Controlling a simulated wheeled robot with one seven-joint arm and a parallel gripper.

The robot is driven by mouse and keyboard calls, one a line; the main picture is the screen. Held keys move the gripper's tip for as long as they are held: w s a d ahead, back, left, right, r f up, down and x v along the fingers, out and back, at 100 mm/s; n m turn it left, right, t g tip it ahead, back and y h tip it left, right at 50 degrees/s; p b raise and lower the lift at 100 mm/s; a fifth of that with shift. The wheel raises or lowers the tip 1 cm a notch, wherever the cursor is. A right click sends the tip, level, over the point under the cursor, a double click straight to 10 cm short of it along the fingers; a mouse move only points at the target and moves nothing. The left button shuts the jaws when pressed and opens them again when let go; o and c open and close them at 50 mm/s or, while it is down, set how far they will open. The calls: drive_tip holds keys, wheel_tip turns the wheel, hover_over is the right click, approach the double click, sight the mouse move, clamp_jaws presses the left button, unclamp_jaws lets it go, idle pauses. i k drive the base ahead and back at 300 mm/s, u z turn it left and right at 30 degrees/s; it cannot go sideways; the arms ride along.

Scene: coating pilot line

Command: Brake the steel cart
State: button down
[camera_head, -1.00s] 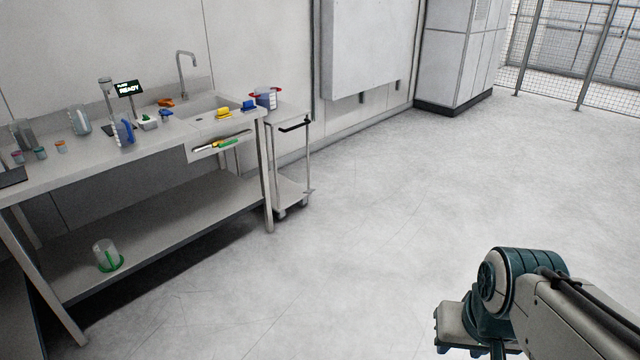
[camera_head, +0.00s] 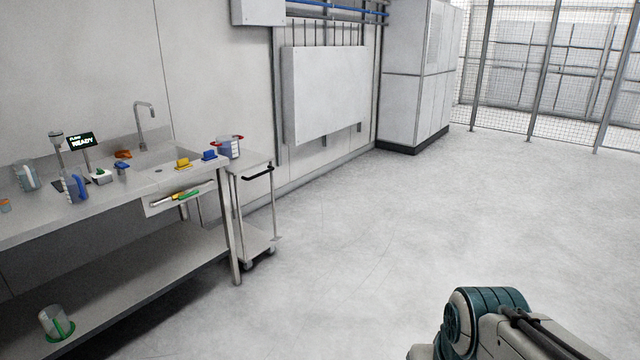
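The steel cart (camera_head: 252,246) stands at the right end of the bench, close against it and near the wall. It has a top shelf, a low shelf, thin posts and small wheels at the floor. A black handle (camera_head: 258,172) shows on its right side. A pot with red handles (camera_head: 229,148) stands on the cart's top. A brake lever or its setting is too small to make out. My arm is at the bottom right, well apart from the cart; my gripper's fingers are below the picture.
A steel bench (camera_head: 110,212) with a sink, bottles and a small display reading READY fills the left. A grey cabinet (camera_head: 403,85) and a mesh fence (camera_head: 545,75) stand at the back. The floor (camera_head: 370,235) right of the cart is clear.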

sight(251, 241)
drive_tip(key=i, duration=1.7)
drive_tip(key=u, duration=0.25)
drive_tip(key=i, duration=2.05)
drive_tip(key=u, duration=0.4)
drive_tip(key=i, duration=0.85)
drive_tip(key=u, duration=0.1)
